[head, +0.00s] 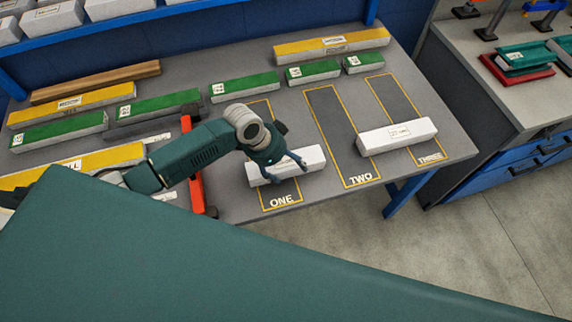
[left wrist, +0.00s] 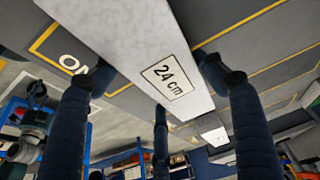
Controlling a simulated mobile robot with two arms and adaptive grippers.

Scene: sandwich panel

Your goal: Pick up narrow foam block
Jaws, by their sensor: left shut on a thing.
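A white foam block (head: 314,157) labelled "24 cm" is at the lane marked ONE, near the front edge of the grey table. It also shows in the left wrist view (left wrist: 150,45), running between my fingers with its label facing the camera. My left gripper (head: 282,169) is shut on this block from above, with fingers on both its sides. I cannot tell whether the block touches the table. A second white block (head: 397,136) with a label lies across the lane marked THREE. My right gripper is not in view.
Lane TWO (head: 340,135) is empty. Green-topped blocks (head: 245,87) and yellow-topped blocks (head: 332,43) stand along the back and left of the table. A red bar (head: 192,165) lies left of lane ONE. A workbench (head: 510,95) stands at the right.

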